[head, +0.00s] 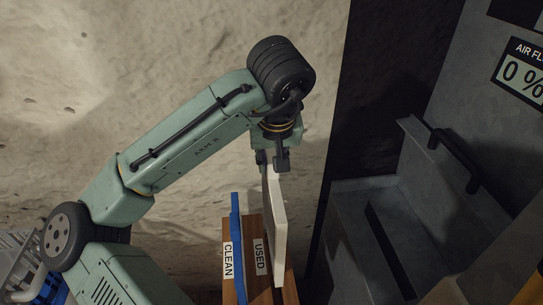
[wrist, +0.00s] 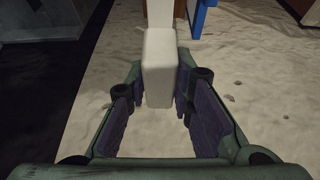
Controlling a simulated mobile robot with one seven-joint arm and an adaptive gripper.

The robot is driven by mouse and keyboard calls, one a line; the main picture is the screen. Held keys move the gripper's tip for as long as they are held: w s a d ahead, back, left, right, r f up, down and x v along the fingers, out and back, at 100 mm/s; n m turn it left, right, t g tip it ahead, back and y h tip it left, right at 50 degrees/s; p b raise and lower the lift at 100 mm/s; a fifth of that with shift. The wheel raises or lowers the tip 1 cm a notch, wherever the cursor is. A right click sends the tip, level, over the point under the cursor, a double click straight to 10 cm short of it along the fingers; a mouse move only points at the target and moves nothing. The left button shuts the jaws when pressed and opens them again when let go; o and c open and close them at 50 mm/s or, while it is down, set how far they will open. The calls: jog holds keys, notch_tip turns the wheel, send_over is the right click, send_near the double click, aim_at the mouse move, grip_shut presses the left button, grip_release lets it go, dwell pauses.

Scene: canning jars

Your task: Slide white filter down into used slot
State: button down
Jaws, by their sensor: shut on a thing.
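The white filter (head: 277,232) is a thin upright panel in the head view. My gripper (head: 272,160) is shut on its top end from above. In the wrist view the filter's pale end (wrist: 160,60) sits between the two purple-padded fingers of my gripper (wrist: 161,100). The filter is over the right part of the rack, beside the USED label. Its lower end overlaps the rack, and I cannot tell whether it is inside the slot.
A grey metal cabinet (head: 430,240) with a dark handle and a dark slot is at the right. A rough stone wall (head: 120,60) is behind.

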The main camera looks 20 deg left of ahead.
jog(key=shift+f+b, duration=2.4)
jog(key=shift+f, duration=1.55)
jog(key=shift+f+b, duration=1.4)
jog(key=shift+f, duration=1.1)
jog(key=shift+f+b, duration=1.35)
jog(key=shift+f, duration=1.2)
